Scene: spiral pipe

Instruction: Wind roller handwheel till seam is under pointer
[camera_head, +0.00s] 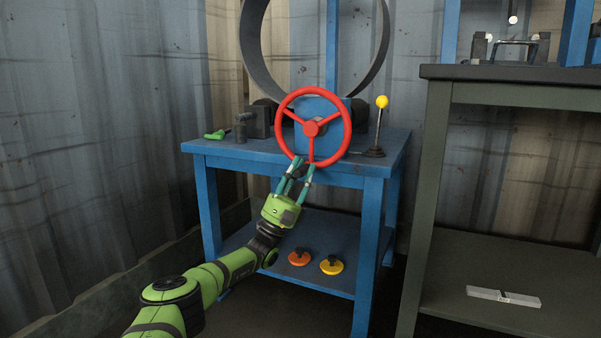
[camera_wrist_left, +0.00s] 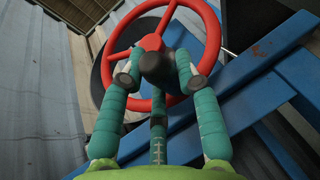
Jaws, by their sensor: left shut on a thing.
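The red handwheel (camera_head: 347,126) with three spokes stands at the front of the blue bench; it also shows in the left wrist view (camera_wrist_left: 215,45). My left gripper (camera_head: 303,166) reaches up to the bottom of its rim. In the left wrist view its teal fingers (camera_wrist_left: 155,75) are shut around a dark rounded handle knob (camera_wrist_left: 158,67) on the wheel. Behind the wheel stands a large grey pipe ring (camera_head: 249,55), its top cut off by the frame. I cannot make out a seam or a pointer. My right gripper is not in view.
A yellow-knobbed lever (camera_head: 381,102) stands right of the wheel on the blue bench (camera_head: 388,150). A green-handled tool (camera_head: 215,134) lies at its left. Orange (camera_head: 298,258) and yellow (camera_head: 331,266) discs sit on the lower shelf. A dark table (camera_head: 520,75) stands at right.

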